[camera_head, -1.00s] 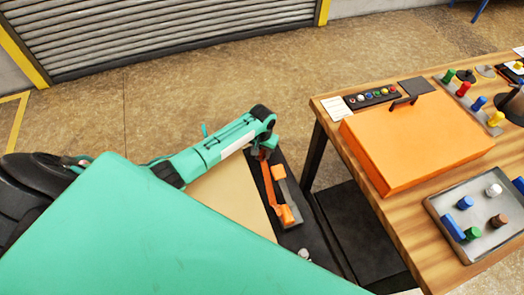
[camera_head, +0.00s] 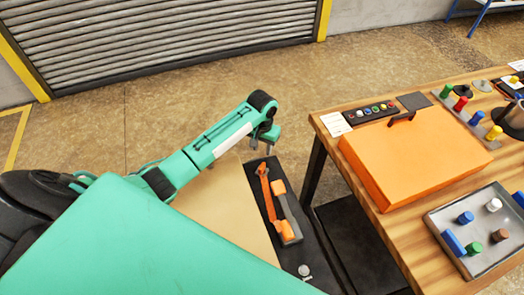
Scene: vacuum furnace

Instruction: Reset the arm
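My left arm comes in from the left, and my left gripper (camera_head: 264,137) hangs at its end, over the far end of a dark surface. Its fingers look apart, with nothing seen between them. An orange handle-like piece (camera_head: 267,192) lies on the dark surface, below and clear of the gripper. Beside it is a grey bar with orange ends (camera_head: 287,213). My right gripper is not in view.
A wooden table (camera_head: 405,235) stands at the right, with an orange box (camera_head: 415,155) and a grey tray (camera_head: 490,260) of coloured pieces. A tan panel (camera_head: 222,208) lies beside the dark surface. A shutter (camera_head: 180,35) closes the back; floor before it is clear.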

